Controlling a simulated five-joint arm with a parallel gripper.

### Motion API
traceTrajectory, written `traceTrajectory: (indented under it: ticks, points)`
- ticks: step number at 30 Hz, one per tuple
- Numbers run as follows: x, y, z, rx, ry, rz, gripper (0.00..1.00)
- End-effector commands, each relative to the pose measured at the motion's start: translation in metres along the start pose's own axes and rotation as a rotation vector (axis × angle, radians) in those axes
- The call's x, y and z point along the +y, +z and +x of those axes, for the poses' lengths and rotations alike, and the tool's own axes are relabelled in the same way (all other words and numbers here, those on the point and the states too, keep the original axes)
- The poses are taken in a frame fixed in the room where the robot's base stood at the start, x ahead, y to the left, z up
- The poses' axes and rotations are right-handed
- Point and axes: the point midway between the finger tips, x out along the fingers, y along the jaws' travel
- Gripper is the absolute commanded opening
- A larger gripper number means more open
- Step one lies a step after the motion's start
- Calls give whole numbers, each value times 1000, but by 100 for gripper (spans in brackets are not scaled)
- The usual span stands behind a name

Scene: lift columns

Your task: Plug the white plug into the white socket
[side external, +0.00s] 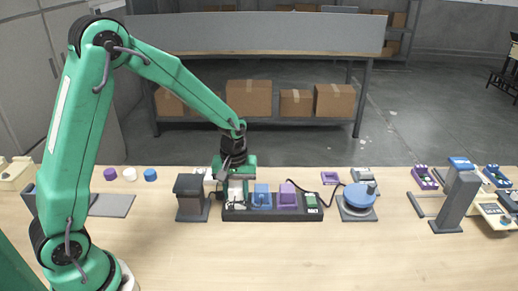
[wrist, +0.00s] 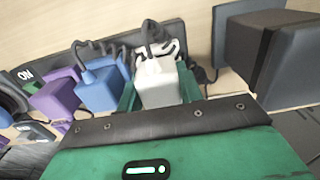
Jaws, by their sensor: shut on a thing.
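The white plug (wrist: 157,82) is between the green fingers of my gripper (wrist: 158,95), with a dark cord arching up from it. In the side external view my gripper (side external: 237,178) points down over the left end of the black power strip (side external: 272,214). The white socket (wrist: 171,47) shows as a white outlined patch just beyond the plug on the strip. The plug is at or just over this socket; I cannot tell whether its prongs are in. My fingers and the plug hide the contact.
A blue plug (side external: 262,196) and a purple plug (side external: 287,195) stand on the strip beside the white one. A dark box-like block (side external: 191,196) stands close on the left. A blue round-topped device (side external: 358,195) is to the right. The table front is clear.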

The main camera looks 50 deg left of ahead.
Motion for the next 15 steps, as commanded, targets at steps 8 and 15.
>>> traceTrajectory:
  ticks: [8, 15]
  points:
    - [0, 0, 2, 0, 0, 0, 16]
    - [-1, 0, 3, -2, -2, -1, 61]
